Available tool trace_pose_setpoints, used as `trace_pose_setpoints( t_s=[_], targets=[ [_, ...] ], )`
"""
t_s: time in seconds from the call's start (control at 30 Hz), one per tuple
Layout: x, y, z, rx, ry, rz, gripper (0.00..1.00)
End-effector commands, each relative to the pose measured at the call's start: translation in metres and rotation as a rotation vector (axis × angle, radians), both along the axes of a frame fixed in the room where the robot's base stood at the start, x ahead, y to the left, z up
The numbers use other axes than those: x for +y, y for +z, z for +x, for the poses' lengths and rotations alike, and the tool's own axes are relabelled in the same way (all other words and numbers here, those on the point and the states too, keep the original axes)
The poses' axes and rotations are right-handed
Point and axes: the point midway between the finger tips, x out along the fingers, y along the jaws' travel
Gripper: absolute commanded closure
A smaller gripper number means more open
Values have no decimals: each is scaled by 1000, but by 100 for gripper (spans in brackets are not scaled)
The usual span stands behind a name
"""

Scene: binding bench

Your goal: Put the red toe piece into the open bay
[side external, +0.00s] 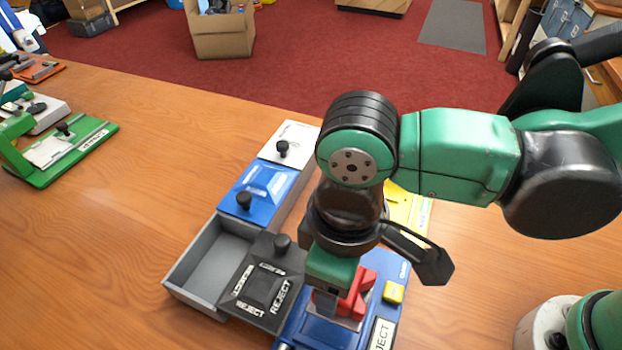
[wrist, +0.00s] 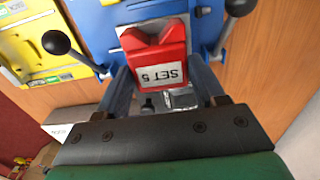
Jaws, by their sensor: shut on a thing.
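The red toe piece (side external: 356,296) has a notched end. In the wrist view the red toe piece (wrist: 158,55) carries a white "SET 5" label, seen upside down. My gripper (side external: 338,300) points down and is shut on it; in the wrist view the gripper's fingers (wrist: 162,72) lie on either side of it. The piece is over a grey metal plate on a blue fixture (side external: 300,332); I cannot tell whether it touches the plate. An open grey bay (side external: 178,282), with an empty floor, lies left of the gripper in the side view.
A black "REJECT" lid (side external: 262,285) with a knob is beside the open bay. A blue lid (side external: 262,188) and a white lid (side external: 292,139) stand behind. A yellow part (side external: 420,212) is right of the arm. Green fixture (side external: 75,152) is far left; the table between is clear.

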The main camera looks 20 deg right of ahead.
Motion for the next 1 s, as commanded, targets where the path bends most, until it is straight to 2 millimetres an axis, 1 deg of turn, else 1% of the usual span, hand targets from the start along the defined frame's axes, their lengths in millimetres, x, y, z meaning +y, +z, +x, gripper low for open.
trace_pose_setpoints(
  t_s=[0.1, 0.4, 0.47, 0.77, 1.0],
  targets=[
    [-1, 23, -1, 0, 0, 0, 84],
    [0, 74, 0, 0, 0, 0, 84],
    [2, 82, 1, 0, 0, 0, 84],
    [43, 98, 37, 0, -1, 0, 84],
    [84, 103, 74, 0, -1, 0, 84]
  ],
)
